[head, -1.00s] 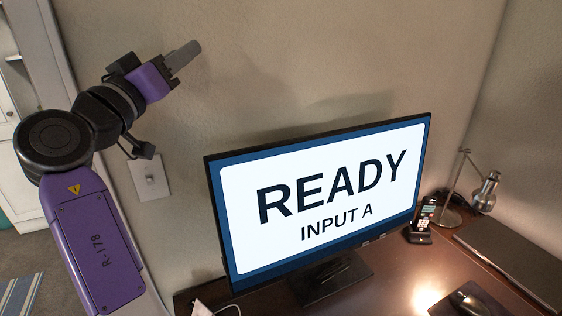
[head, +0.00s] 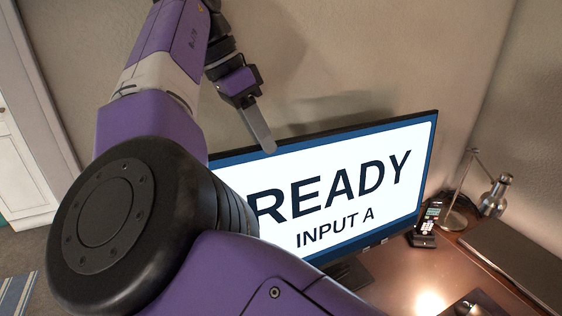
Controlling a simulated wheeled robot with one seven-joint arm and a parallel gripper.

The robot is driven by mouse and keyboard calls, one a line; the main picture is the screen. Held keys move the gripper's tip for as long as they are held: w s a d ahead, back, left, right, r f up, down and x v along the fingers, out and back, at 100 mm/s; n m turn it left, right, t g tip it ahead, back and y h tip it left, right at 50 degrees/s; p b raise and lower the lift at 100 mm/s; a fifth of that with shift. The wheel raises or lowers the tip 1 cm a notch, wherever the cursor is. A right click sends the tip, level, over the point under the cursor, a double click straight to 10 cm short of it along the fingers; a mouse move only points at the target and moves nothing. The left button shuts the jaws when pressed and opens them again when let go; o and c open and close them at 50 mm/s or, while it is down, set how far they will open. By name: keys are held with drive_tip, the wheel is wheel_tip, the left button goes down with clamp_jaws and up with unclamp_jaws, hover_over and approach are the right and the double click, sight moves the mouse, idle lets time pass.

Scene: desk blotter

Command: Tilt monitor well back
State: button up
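The monitor (head: 345,178) stands on the desk at centre right in the head view, its lit screen reading "READY INPUT A". Its left and lower left parts are hidden behind my arm, and only a bit of its dark stand (head: 350,273) shows. My gripper (head: 268,145) points down at the monitor's top edge, left of the edge's middle. The fingertips overlap that edge in the picture; I cannot tell whether they touch it. The fingers are seen side-on as one grey shape, so their opening cannot be made out.
A desk lamp (head: 494,195) and a cordless phone (head: 425,225) stand right of the monitor. A closed laptop (head: 515,260) and a mouse (head: 472,305) lie at the right. The wall (head: 400,60) is close behind the monitor. Some desk surface (head: 400,280) in front is clear.

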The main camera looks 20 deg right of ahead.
sight(277, 162)
drive_tip(key=x, duration=0.7)
drive_tip(key=shift+p, duration=0.3)
drive_tip(key=shift+c, duration=0.2)
clamp_jaws()
drive_tip(key=shift+r, duration=0.1)
idle(0.8)
